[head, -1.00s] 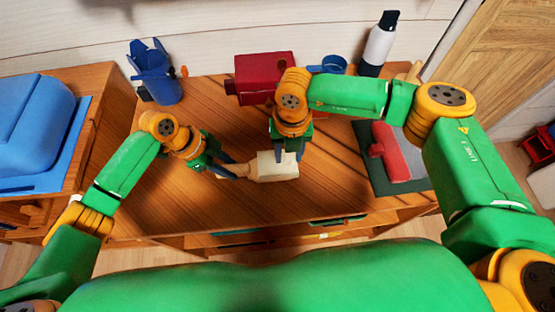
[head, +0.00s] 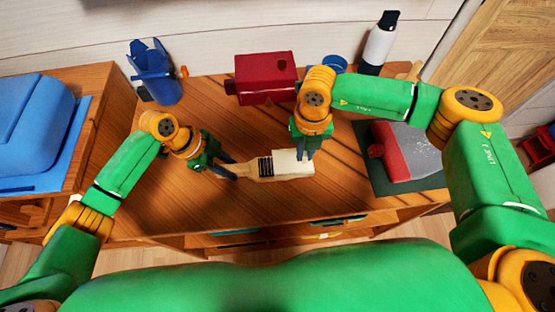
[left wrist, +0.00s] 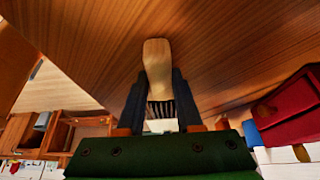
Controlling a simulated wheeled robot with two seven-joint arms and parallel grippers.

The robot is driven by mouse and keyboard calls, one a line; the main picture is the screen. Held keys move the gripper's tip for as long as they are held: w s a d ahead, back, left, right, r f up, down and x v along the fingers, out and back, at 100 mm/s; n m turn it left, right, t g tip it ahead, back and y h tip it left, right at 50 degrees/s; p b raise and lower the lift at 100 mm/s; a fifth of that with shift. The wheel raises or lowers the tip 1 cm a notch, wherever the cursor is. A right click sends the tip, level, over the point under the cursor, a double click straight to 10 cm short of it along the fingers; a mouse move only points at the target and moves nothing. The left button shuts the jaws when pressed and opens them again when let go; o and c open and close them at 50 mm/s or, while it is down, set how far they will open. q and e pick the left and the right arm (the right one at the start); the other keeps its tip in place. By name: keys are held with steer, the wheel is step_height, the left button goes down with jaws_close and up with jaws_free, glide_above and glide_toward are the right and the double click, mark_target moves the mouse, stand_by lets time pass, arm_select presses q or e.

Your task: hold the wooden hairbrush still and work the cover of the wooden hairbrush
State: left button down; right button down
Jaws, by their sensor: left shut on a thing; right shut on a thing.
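The wooden hairbrush (head: 244,169) lies level over the desk top, handle to the left, head to the right. My left gripper (head: 228,171) is shut on its handle; the handle also shows between the fingers in the left wrist view (left wrist: 157,60). The pale cover (head: 293,164) sits over the right part of the head. Dark bristles (head: 265,166) are bare between handle and cover; they also show in the left wrist view (left wrist: 160,108). My right gripper (head: 307,152) is shut on the cover near its right end. I cannot tell if the brush touches the desk.
A dark red box (head: 265,78) stands behind the brush. A blue holder (head: 157,80) is at the back left, a white and black bottle (head: 379,45) at the back right. A red and grey object (head: 408,150) lies on a dark green mat (head: 376,182) at right. The desk front is clear.

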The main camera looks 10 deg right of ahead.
steer(key=shift+d, duration=2.8)
steer(key=c, duration=0.8)
jaws_free()
steer(key=shift+s, duration=0.1)
steer(key=shift+c, duration=0.2)
arm_select(q)
steer(key=c, duration=0.5)
jaws_free()
arm_select(e)
step_height(320, 180, up, 6)
